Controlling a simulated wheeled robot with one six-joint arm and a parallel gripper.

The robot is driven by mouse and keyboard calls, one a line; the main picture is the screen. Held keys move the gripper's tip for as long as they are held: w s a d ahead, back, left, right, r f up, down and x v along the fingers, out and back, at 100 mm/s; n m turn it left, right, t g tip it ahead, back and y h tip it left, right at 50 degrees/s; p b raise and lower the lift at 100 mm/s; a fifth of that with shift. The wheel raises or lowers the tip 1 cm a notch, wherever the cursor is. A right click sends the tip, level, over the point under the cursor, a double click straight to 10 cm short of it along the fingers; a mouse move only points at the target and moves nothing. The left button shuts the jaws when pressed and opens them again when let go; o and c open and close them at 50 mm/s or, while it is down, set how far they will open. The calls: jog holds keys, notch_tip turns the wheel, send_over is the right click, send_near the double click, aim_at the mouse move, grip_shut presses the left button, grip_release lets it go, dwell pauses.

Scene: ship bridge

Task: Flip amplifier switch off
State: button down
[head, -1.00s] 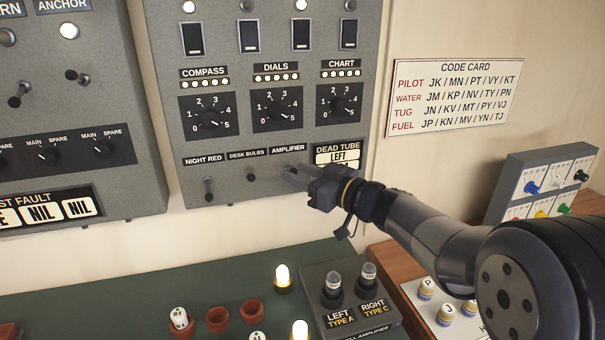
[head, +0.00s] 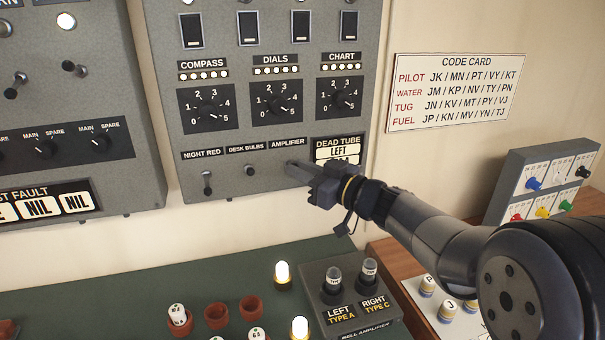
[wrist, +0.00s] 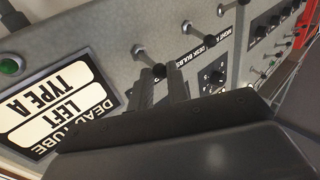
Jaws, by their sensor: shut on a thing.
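The amplifier switch (wrist: 139,52) is a small metal toggle with a dark knob, under the AMPLIFIER label (head: 287,142) on the grey wall panel (head: 225,50). My gripper (head: 291,168) is at this switch. In the wrist view, my gripper's fingertips (wrist: 160,86) are shut at its dark knob.
The dead tube display (head: 338,153) is close to the right of the fingers. Three dials sit above, the chart dial (head: 340,99) nearest. Below, the bell amplifier box (head: 350,316) with two tubes stands on the green desk, beside lit bulbs (head: 283,272) and red cups (head: 216,315).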

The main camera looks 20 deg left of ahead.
notch_tip(320, 180, down, 4)
jog(key=n+y+b, duration=0.3)
jog(key=b, duration=0.6)
jog(key=n+y+b, duration=0.3)
jog(key=b, duration=0.6)
jog(key=shift+w+a+f+g, duration=0.15)
jog(key=shift+f+g, duration=0.05)
jog(key=shift+g, duration=0.1)
jog(key=shift+n+y+b, duration=0.3)
jog(key=shift+b, duration=0.15)
jog(key=shift+r, duration=0.1)
jog(key=c, duration=1.4)
grip_release()
